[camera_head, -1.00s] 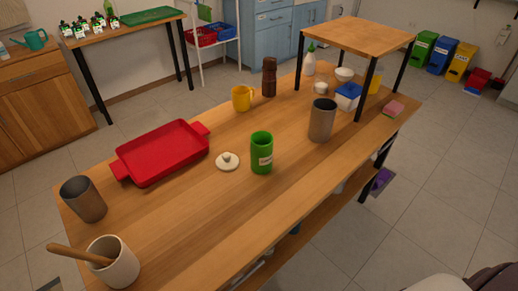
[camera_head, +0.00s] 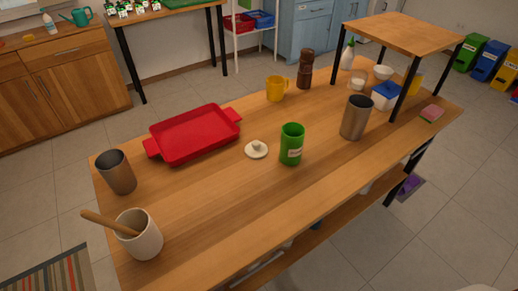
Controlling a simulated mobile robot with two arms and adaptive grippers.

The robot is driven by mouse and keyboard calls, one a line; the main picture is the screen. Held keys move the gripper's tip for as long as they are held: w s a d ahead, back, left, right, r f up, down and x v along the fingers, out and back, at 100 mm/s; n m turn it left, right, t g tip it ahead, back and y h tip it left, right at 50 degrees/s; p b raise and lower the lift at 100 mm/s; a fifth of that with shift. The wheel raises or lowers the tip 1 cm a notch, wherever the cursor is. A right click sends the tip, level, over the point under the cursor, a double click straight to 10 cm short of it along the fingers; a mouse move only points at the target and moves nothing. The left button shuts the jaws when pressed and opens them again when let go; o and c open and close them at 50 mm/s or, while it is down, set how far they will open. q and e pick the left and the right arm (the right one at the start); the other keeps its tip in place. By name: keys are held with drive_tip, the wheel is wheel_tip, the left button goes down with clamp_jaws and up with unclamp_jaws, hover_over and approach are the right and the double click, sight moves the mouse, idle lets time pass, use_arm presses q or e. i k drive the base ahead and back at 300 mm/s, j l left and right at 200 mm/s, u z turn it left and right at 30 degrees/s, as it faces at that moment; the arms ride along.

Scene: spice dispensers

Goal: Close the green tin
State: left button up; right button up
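The green tin (camera_head: 291,145) stands upright near the middle of the wooden table, with a white label on its side. Its top is open and uncovered. A round cream lid with a small knob (camera_head: 256,150) lies on the table just left of the tin, apart from it. Neither of my grippers shows in the head view.
The wooden table (camera_head: 225,215) is bare in front of the tin. A red tray (camera_head: 193,134) lies left of the lid. A yellow mug (camera_head: 276,89) and brown grinder (camera_head: 305,69) stand behind. A metal cup (camera_head: 356,118) stands right, near a raised shelf (camera_head: 404,32).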

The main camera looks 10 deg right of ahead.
sight(292, 134)
drive_tip(key=i+l+u, duration=0.1)
drive_tip(key=l+u, duration=0.3)
drive_tip(key=l, duration=0.3)
drive_tip(key=l+u, duration=0.35)
drive_tip(key=l, duration=0.4)
